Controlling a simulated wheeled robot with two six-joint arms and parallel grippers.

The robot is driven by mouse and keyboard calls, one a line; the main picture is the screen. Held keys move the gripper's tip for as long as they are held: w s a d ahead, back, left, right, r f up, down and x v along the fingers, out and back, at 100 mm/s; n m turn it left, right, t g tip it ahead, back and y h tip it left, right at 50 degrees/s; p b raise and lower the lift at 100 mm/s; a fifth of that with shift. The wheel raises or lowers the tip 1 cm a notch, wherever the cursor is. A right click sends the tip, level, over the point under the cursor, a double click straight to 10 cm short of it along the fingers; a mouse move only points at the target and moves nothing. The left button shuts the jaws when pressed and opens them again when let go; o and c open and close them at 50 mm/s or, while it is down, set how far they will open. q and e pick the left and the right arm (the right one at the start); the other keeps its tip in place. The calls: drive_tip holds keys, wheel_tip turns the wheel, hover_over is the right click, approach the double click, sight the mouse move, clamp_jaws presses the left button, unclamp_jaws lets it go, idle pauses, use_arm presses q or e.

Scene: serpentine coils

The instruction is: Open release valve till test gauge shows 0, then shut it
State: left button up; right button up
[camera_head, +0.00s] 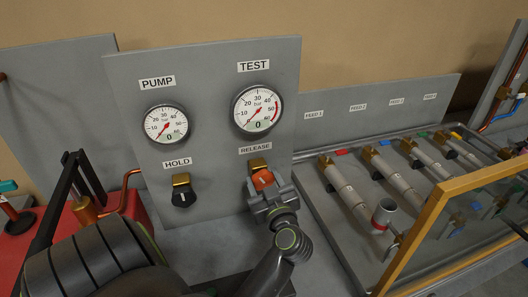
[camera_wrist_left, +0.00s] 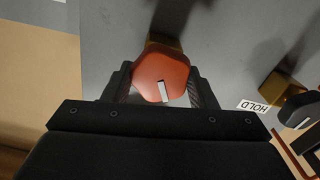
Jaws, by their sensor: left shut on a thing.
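The test gauge (camera_head: 257,110) is on the upright grey panel, with a large 0 printed or shown at its lower face. Its red needle points down-left, at the low end of the scale. Below it, under the RELEASE label (camera_head: 255,149), is the orange-red release valve knob (camera_head: 262,180) on a brass body. My left gripper (camera_head: 268,190) is shut on this knob, its jaws on either side. In the left wrist view the knob (camera_wrist_left: 160,70) sits between both fingers, with a white pointer mark slightly tilted. My right gripper is not in view.
The pump gauge (camera_head: 166,123) also shows 0. The black hold valve knob (camera_head: 184,198) is left of my gripper. At right, a grey tray (camera_head: 347,248) holds several coil pipes behind an orange frame (camera_head: 434,222). A black ribbed machine (camera_head: 95,262) stands at lower left.

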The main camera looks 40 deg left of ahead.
use_arm(q)
drive_tip(key=shift+n+p, duration=0.3)
drive_tip(key=shift+p, duration=0.1)
drive_tip(key=shift+n+p, duration=0.7)
drive_tip(key=shift+n, duration=0.2)
drive_tip(key=shift+n+p, duration=0.35)
drive_tip(key=shift+n, duration=0.35)
drive_tip(key=shift+s+f+n+p, duration=0.1)
drive_tip(key=shift+n+p, duration=0.3)
drive_tip(key=shift+n, duration=0.7)
drive_tip(key=o, duration=1)
drive_tip(key=shift+a, duration=0.1)
